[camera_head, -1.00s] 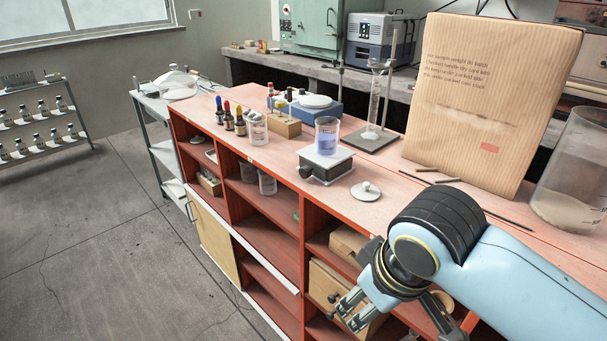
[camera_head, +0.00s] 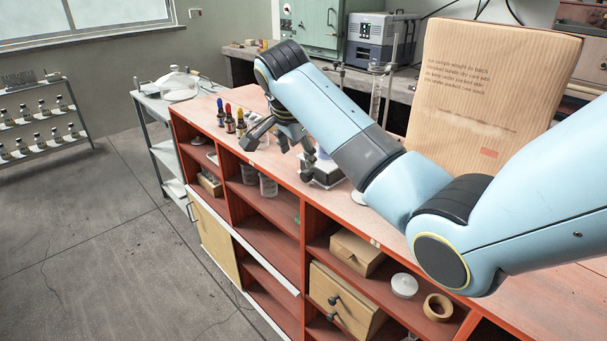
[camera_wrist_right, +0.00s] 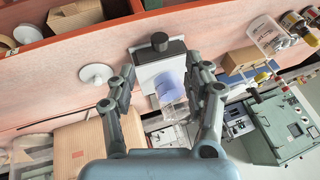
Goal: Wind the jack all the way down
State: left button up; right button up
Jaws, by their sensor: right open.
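A beaker of blue liquid (camera_wrist_right: 170,84) stands on the plate. My right gripper (camera_head: 278,153) is open and empty. In the right wrist view its fingers (camera_wrist_right: 162,70) point towards the knob, one to each side of the jack, apparently not touching it. My left gripper is out of view.
A white lid (camera_wrist_right: 97,74) lies on the bench beside the jack. Dropper bottles (camera_head: 229,122) stand farther left, near a wooden block (camera_wrist_right: 240,60). Open shelves (camera_head: 270,235) lie below the bench's front edge.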

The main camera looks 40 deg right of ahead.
aim_at(304, 176)
jog(key=x, duration=1)
jog(key=shift+f+b, duration=0.2)
jog(key=shift+b, duration=0.15)
grip_shut()
